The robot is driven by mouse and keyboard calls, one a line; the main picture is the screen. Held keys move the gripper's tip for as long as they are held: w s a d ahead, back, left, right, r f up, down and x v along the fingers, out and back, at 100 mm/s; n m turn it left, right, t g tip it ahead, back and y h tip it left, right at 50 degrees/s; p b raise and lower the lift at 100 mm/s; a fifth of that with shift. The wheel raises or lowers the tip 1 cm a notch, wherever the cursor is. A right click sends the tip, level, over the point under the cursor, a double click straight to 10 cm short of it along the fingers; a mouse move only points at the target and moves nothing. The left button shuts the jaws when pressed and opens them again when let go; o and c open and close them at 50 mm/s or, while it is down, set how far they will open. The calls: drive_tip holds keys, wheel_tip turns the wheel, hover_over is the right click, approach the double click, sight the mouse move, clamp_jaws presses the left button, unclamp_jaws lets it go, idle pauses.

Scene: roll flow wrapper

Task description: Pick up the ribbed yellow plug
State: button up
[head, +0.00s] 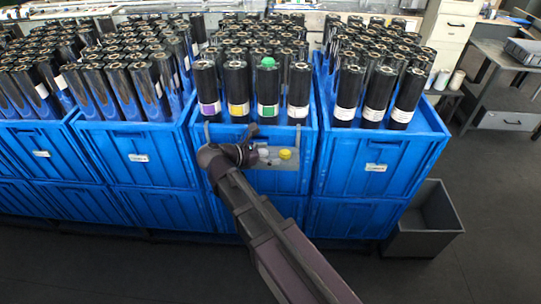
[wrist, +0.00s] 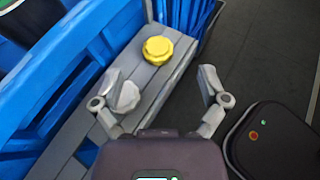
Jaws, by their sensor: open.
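The ribbed yellow plug (wrist: 158,48) sits on a grey slatted shelf (wrist: 182,58) in the wrist view, ahead of my gripper and between the lines of its two fingers. In the head view the yellow plug (head: 285,154) is on the shelf (head: 290,181) hung on the front of a blue crate. My gripper (wrist: 158,80) is open and empty, with its fingertips short of the plug. In the head view my gripper (head: 252,150) is at the shelf, left of the plug, its fingers partly hidden.
A whitish plug (wrist: 127,96) lies on the shelf beside my left finger. Blue crates (head: 365,165) full of upright black rolls (head: 238,90) stand behind. One roll bears a green plug (head: 268,62). A grey bin (head: 430,215) stands on the floor at right.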

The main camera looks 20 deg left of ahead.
sight(284, 154)
drive_tip(key=shift+w+d+f, duration=0.1)
idle(0.3)
drive_tip(key=shift+f+b+x, duration=0.15)
drive_tip(key=shift+b+x, duration=0.4)
drive_tip(key=shift+x, duration=0.35)
drive_tip(key=shift+f+b+x, duration=0.2)
drive_tip(key=shift+b+x, duration=0.35)
drive_tip(key=shift+x, duration=0.35)
drive_tip(key=shift+w+d+f, duration=0.2)
drive_tip(key=shift+w+d, duration=0.15)
drive_tip(key=shift+w, duration=0.1)
drive_tip(key=c, duration=0.8)
drive_tip(key=shift+c, duration=0.2)
